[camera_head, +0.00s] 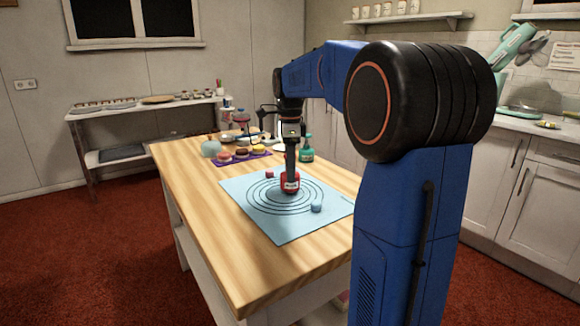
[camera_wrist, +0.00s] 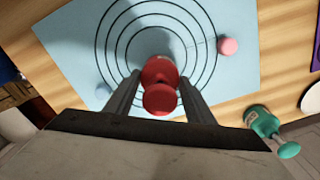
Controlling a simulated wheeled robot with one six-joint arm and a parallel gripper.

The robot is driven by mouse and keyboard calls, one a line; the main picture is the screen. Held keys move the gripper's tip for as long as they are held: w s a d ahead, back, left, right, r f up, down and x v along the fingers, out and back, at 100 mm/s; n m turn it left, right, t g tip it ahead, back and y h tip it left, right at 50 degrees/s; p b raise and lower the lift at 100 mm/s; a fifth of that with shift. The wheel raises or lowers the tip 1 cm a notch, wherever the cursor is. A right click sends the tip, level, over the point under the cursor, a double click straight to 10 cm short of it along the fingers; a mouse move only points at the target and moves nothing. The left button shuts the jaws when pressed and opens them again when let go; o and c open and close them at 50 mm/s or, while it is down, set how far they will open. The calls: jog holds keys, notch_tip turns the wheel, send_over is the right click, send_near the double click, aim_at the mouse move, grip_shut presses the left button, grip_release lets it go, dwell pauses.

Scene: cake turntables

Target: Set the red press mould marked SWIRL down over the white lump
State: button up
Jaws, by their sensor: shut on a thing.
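My gripper (camera_head: 290,168) is shut on a red press mould (camera_head: 290,185) with a small white label, too small to read. The mould is upright over the ringed middle of the light blue mat (camera_head: 243,188). In the wrist view the mould's round red knob (camera_wrist: 160,98) and body (camera_wrist: 159,70) show between the fingers. I cannot tell whether the mould touches the mat. No white lump shows; the area under the mould is hidden. A pink lump (camera_wrist: 229,46) and a blue lump (camera_wrist: 102,89) lie on the mat, apart from the mould.
A green press mould (camera_head: 307,152) stands on the wooden table (camera_head: 215,210) just behind the mat; it also shows in the wrist view (camera_wrist: 263,122). A purple mat (camera_head: 241,158) with several small coloured pieces lies farther back. The table's near left is clear.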

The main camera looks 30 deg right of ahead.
jog(key=shift+f, duration=0.65)
jog(key=o, duration=1.6)
jog(key=shift+c, duration=0.2)
jog(key=shift+r, duration=3.5)
